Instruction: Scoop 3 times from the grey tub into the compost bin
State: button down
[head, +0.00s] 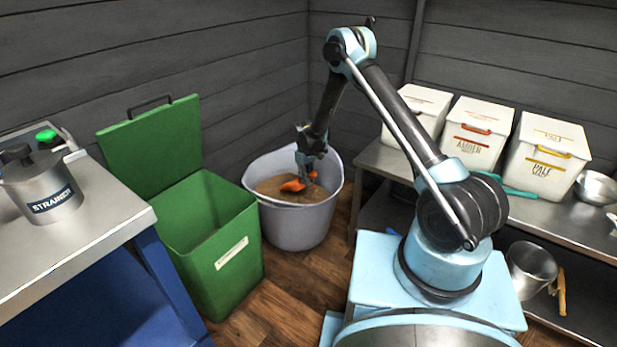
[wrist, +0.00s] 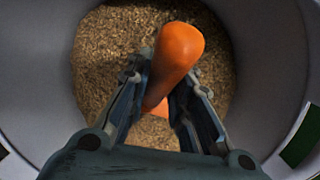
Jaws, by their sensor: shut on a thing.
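The grey tub (head: 296,222) stands on the floor and holds brown grain (wrist: 116,50). My gripper (head: 309,178) is down inside the tub's opening, shut on an orange scoop (head: 293,186). In the wrist view the scoop's rounded orange handle (wrist: 178,52) sits between my fingers (wrist: 166,95), with a bit of orange below it. The scoop's bowl is mostly hidden, so I cannot tell whether it holds grain. The green compost bin (head: 228,240) stands left of the tub with its lid (head: 155,142) raised. The inside that shows looks empty.
A steel table with a strainer pot (head: 42,187) stands at the left, close to the bin. At the right, a steel shelf (head: 390,158) carries white lidded boxes (head: 477,131) and a metal bowl (head: 597,187). A metal pail (head: 530,268) is on the lower shelf. Walls rise close behind the tub.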

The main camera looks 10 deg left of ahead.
jog(key=w+a+f+t+y, duration=0.2)
jog(key=a+f+y, duration=0.15)
jog(key=f, duration=0.95)
jog(key=shift+t+y, duration=0.4)
jog(key=shift+y, duration=0.25)
jog(key=shift+v, duration=7.25)
jog(key=shift+t+y, duration=0.4)
jog(key=shift+y, duration=0.2)
jog(key=shift+s+d+r, duration=0.1)
jog(key=shift+r, duration=1.5)
jog(key=shift+d+r, duration=0.1)
jog(key=shift+r, duration=1.5)
